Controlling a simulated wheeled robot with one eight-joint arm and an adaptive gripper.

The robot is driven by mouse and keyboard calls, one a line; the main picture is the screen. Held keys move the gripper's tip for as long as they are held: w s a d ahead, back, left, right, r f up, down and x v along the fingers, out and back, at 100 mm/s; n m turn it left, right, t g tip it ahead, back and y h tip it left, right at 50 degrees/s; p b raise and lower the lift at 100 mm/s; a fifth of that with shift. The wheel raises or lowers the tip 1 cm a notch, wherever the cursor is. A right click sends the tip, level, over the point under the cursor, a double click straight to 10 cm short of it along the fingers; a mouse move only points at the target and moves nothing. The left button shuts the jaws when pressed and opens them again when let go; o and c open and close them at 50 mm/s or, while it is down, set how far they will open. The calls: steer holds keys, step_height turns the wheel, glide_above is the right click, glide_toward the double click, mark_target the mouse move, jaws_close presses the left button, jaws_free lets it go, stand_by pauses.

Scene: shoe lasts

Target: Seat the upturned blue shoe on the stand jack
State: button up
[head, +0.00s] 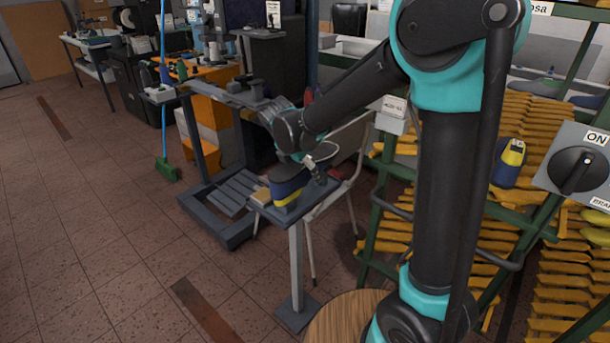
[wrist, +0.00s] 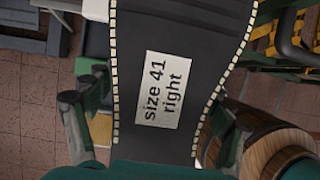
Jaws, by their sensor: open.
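A blue shoe with a yellow band (head: 287,190) is on the small top of a grey post stand (head: 297,262) in the head view. In the wrist view a dark sole with pale stitched edges (wrist: 210,35) fills the middle, with a label reading "size 41 right" (wrist: 160,90). My gripper (head: 306,168) is just above the shoe. In the wrist view its fingers (wrist: 158,120) are spread, one on each side of the sole. Whether they touch it I cannot tell. The contact between shoe and stand is hidden.
A round wooden top (head: 345,322) is close to my arm, and wood also shows in the wrist view (wrist: 275,150). A green rack of yellow lasts (head: 400,220) stands to the right. A grey frame (head: 225,200) is behind the stand.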

steer(key=v, duration=1.1)
steer(key=shift+r, duration=0.1)
